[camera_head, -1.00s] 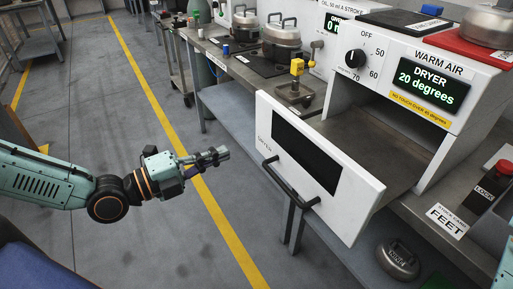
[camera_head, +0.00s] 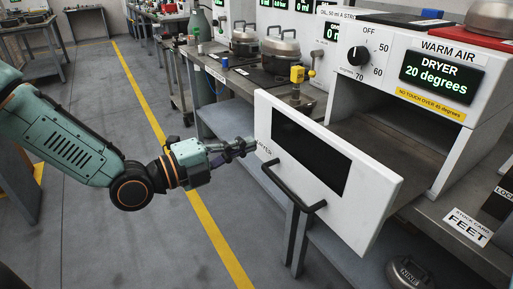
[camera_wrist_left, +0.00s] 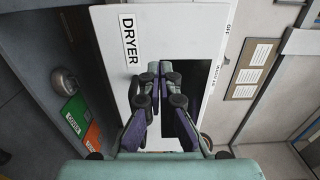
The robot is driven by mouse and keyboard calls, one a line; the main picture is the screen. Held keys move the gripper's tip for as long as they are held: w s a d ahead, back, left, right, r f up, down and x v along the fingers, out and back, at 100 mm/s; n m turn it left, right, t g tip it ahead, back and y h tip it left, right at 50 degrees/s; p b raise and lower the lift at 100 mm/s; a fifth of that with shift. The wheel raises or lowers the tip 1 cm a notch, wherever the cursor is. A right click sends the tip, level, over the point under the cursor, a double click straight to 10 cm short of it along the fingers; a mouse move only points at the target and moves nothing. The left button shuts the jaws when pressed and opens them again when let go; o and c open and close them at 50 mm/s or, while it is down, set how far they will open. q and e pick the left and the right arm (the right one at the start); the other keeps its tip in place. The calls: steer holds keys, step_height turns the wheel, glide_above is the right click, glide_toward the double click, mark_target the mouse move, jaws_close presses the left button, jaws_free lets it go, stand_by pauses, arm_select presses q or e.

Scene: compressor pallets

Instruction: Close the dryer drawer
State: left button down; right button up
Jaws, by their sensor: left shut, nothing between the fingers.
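The dryer drawer (camera_head: 372,196) is pulled out of the white dryer housing (camera_head: 432,82). Its white front has a dark window and a black bar handle (camera_head: 290,190). The dryer's display reads 20 degrees. My left gripper (camera_head: 250,146) is shut and empty, at the left edge of the drawer front in the head view; whether it touches is not clear. In the left wrist view the shut fingers (camera_wrist_left: 158,72) lie in front of the drawer front (camera_wrist_left: 112,62), beside its DRYER label and over the dark window. My right gripper is not in view.
A grey workbench (camera_head: 470,215) runs along the right, with pots (camera_head: 282,55) and a yellow-topped device (camera_head: 297,75) on it.

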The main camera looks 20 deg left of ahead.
mark_target(270, 137)
arm_select(q)
steer(key=shift+w+d+f+b, duration=0.1)
steer(key=shift+w+d+b, duration=0.25)
steer(key=shift+w+d, duration=0.15)
steer(key=shift+b+x, duration=0.5)
steer(key=shift+x, duration=0.55)
